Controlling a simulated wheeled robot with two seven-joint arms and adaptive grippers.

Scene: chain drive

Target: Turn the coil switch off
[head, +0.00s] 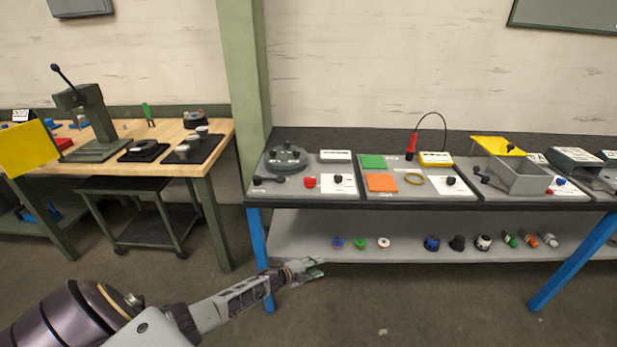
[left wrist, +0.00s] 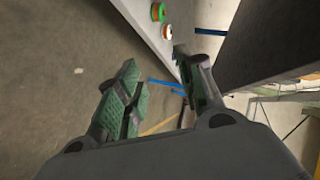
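Black rotary knobs sit on white plates on the grey bench panels in the head view: one on the left panel (head: 338,178) and one on the middle panel (head: 451,181). I cannot tell from any label which one is the coil switch. My left gripper (head: 312,270) is in front of the bench, below its top and near the lower shelf, apart from both knobs. In the left wrist view the left gripper (left wrist: 160,95) has its fingers spread with nothing between them. My right gripper is not in view.
The bench's lower shelf (head: 400,250) holds several small coloured parts. On top stand a round grey device (head: 286,158), a red button (head: 310,182), a red probe (head: 411,146) with a black cable, and a grey bin (head: 520,178). A wooden workbench (head: 215,145) stands left; floor in front is clear.

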